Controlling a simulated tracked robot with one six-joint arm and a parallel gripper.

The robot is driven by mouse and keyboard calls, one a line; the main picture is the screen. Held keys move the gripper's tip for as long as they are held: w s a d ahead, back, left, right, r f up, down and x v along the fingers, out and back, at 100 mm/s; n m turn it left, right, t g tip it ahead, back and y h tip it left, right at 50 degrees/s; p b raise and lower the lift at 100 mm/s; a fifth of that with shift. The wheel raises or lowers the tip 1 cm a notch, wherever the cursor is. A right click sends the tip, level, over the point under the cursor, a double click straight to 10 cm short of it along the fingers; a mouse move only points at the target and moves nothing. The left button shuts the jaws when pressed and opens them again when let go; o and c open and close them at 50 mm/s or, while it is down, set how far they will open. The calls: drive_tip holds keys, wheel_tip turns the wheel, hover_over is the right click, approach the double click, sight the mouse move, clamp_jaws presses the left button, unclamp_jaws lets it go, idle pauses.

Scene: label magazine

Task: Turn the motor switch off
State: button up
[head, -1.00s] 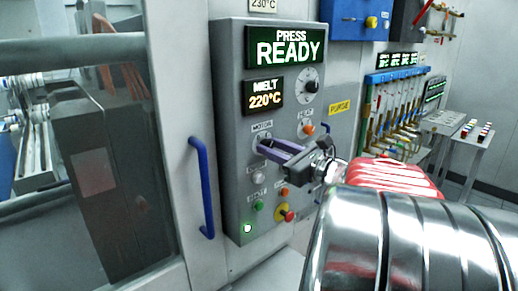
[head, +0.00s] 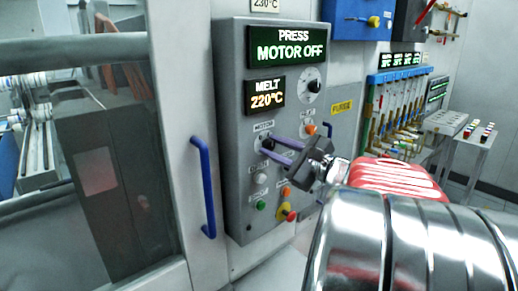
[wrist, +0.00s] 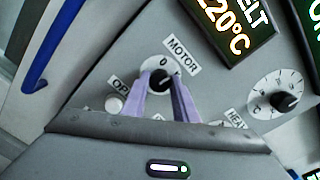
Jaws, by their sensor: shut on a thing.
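The motor switch is a dark rotary knob (wrist: 160,80) on a white round plate under the "MOTOR" label (wrist: 181,55). It sits on the grey control panel (head: 232,120). My gripper (head: 268,145) reaches in from the right, and its two purple fingers lie on either side of the knob. In the wrist view my gripper (wrist: 162,82) is shut on the knob, and a "0" mark shows just above it. The upper display (head: 290,47) reads "PRESS MOTOR OFF". The knob is partly hidden by the fingers in the head view.
Close around are the heat knob (head: 310,129), a white button (head: 260,179), a green button (head: 261,205) and a red-and-yellow stop button (head: 286,212). A blue door handle (head: 203,187) stands left of the panel. A "MELT 220°C" display (head: 265,94) is above.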

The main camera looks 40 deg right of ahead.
drive_tip(key=n, duration=0.4)
drive_tip(key=shift+a+n, duration=0.15)
drive_tip(key=shift+n, duration=0.15)
drive_tip(key=shift+f+n, duration=0.15)
drive_tip(key=shift+n, duration=1.85)
drive_tip(key=o, duration=1.1)
drive_tip(key=shift+c, duration=0.2)
drive_tip(key=shift+s, duration=0.1)
drive_tip(key=shift+s, duration=0.2)
drive_tip(key=s, duration=1.3)
drive_tip(key=shift+d+r, duration=0.2)
drive_tip(key=shift+d, duration=0.1)
